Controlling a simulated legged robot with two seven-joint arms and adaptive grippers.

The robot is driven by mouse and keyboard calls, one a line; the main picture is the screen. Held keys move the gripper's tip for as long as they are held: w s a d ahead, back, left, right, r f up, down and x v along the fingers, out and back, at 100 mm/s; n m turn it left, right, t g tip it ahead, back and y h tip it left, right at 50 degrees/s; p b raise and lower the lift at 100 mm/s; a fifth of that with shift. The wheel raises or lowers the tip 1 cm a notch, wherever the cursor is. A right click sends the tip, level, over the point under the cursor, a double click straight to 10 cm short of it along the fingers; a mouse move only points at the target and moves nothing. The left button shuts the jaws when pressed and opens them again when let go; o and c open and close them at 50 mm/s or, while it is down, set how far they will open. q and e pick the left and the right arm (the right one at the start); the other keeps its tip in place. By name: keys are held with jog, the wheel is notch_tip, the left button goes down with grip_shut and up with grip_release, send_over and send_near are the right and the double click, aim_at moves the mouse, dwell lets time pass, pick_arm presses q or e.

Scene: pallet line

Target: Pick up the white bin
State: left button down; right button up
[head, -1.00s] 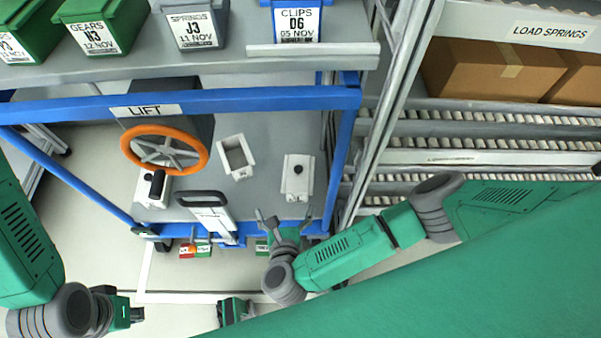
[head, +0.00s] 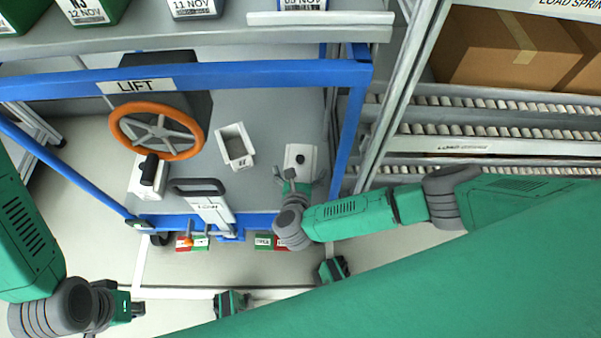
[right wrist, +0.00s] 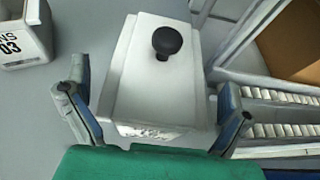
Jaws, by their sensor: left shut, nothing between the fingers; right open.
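A small open white bin (head: 235,146) stands on the grey cart deck. Part of a white bin with a black-printed label (right wrist: 24,36) shows at the left of the right wrist view. To its right in the head view is a white box with a black knob on top (head: 300,157). My right gripper (head: 300,178) is open at the near end of this box. In the right wrist view, its fingers (right wrist: 152,112) stand either side of the box's near end; contact cannot be told. My left gripper (head: 128,309) is shut and empty, low at the left, away from the cart.
A blue cart frame (head: 230,75) surrounds the deck, with an orange handwheel (head: 157,131) and a white lever unit (head: 210,210) left of the bin. A shelf (head: 215,33) with bins overhangs the far side. Roller racks (head: 480,128) stand at the right.

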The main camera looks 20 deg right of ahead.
jog(key=shift+w+f, duration=0.25)
jog(key=shift+w, duration=0.45)
jog(key=shift+d, duration=0.25)
jog(key=c, duration=1.5)
jog(key=shift+a, duration=0.1)
